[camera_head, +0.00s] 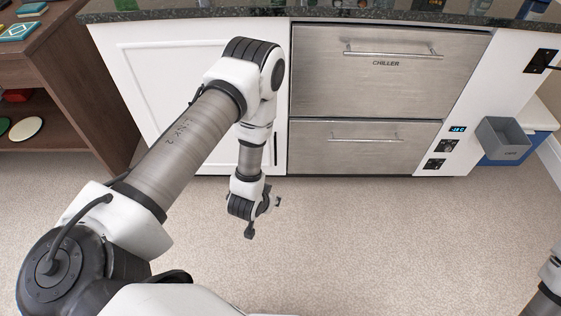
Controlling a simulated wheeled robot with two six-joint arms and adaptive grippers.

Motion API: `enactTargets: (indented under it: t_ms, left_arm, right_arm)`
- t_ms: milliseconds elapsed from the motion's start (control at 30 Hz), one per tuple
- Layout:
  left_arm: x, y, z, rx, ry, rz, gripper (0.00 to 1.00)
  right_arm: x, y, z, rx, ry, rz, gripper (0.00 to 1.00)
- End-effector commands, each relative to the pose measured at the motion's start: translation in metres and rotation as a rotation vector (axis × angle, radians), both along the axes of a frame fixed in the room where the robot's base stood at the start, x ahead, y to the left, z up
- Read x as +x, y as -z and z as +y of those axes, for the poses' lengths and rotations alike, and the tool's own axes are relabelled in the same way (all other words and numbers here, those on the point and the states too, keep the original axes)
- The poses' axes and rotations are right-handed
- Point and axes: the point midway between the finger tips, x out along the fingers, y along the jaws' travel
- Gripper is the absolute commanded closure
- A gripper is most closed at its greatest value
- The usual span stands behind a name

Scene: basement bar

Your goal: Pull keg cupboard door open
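A white panelled cupboard door (165,68) stands left of the steel drawers and looks closed. It carries no visible label, so I cannot tell for certain that it is the keg cupboard. My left gripper (264,218) hangs low in front of the door's lower right corner, fingers apart and empty, seen over the floor. Only a piece of my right arm shows at the lower right edge; its gripper is out of view.
Two steel drawers, the upper marked CHILLER (385,85), have bar handles and are shut. A dark countertop (200,14) runs above. A brown shelf unit (75,85) stands left. A grey bin (503,138) hangs at right. The carpet (370,240) in front is clear.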

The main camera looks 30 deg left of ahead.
Motion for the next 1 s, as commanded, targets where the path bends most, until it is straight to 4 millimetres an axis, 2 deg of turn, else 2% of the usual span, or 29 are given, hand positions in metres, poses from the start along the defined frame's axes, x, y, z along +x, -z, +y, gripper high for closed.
enactTargets:
  t_ms: [33, 100, 200, 300, 400, 500, 667, 1000]
  left_arm:
    - [0.029, 0.057, 0.012, 0.018, -0.021, -0.102, 0.63]
    - [0.069, 0.084, 0.031, 0.047, -0.051, -0.253, 0.63]
    - [0.118, 0.115, 0.06, 0.096, -0.091, -0.462, 0.63]
    - [0.154, 0.132, 0.088, 0.148, -0.126, -0.651, 0.63]
    - [0.175, 0.136, 0.109, 0.193, -0.151, -0.795, 0.63]
    - [0.185, 0.132, 0.121, 0.219, -0.163, -0.875, 0.63]
    - [0.199, 0.126, 0.129, 0.229, -0.169, -0.907, 0.63]
    - [0.255, 0.127, 0.147, 0.227, -0.167, -0.902, 0.63]
  right_arm:
    - [-0.001, 0.062, 0.0, 0.0, 0.001, 0.001, 0.6]
    - [-0.001, 0.102, -0.001, 0.0, 0.001, 0.001, 0.6]
    - [-0.001, 0.158, -0.001, 0.0, 0.001, 0.001, 0.6]
    - [-0.001, 0.204, -0.001, 0.0, 0.001, 0.0, 0.6]
    - [-0.002, 0.234, -0.001, 0.0, 0.001, 0.0, 0.6]
    - [-0.001, 0.246, -0.001, 0.0, 0.001, 0.0, 0.6]
    - [-0.001, 0.251, -0.001, 0.0, 0.001, -0.001, 0.6]
    - [-0.002, 0.279, -0.001, 0.0, 0.001, -0.001, 0.6]
